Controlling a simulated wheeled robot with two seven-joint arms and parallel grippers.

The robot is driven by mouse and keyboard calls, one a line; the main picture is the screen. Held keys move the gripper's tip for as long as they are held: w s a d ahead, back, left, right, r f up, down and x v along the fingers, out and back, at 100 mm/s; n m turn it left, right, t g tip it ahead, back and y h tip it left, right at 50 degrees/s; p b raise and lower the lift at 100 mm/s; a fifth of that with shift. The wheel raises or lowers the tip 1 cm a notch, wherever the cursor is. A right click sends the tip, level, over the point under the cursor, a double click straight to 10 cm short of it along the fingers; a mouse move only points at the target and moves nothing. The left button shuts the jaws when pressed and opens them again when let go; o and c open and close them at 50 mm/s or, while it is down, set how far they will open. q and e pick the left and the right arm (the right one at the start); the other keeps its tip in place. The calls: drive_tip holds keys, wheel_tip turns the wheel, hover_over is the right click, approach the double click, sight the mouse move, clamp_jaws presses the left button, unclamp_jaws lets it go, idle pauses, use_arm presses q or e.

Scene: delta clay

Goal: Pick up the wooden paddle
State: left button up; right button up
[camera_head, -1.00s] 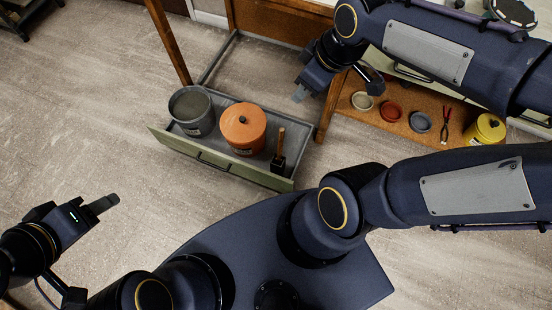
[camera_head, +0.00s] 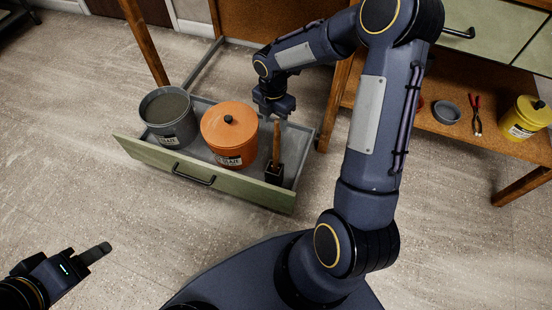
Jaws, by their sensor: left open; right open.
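The wooden paddle (camera_head: 276,143) stands upright with its brown handle up and its lower end in a small black holder (camera_head: 274,174). The holder is at the right end of the open drawer (camera_head: 241,189). My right gripper (camera_head: 274,115) is open and hangs just above the top of the paddle handle; whether it touches the handle cannot be told. My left gripper (camera_head: 101,252) is open and empty at the lower left, over the floor, well away from the drawer.
An orange lidded canister (camera_head: 228,134) stands just left of the paddle. A grey open bucket (camera_head: 167,118) is further left in the drawer. A low shelf at right holds a grey dish (camera_head: 446,112), red-handled pliers (camera_head: 476,116) and a yellow canister (camera_head: 526,118). The floor in front is clear.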

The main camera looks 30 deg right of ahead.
sight(277, 132)
drive_tip(key=f+b, duration=0.1)
drive_tip(key=f, duration=0.1)
drive_tip(key=f+b, duration=0.1)
drive_tip(key=f, duration=0.1)
drive_tip(key=f+b, duration=0.1)
drive_tip(key=f, duration=0.1)
drive_tip(key=shift+s+d+f, duration=0.1)
drive_tip(key=shift+s+d, duration=0.05)
drive_tip(key=shift+d, duration=0.1)
clamp_jaws()
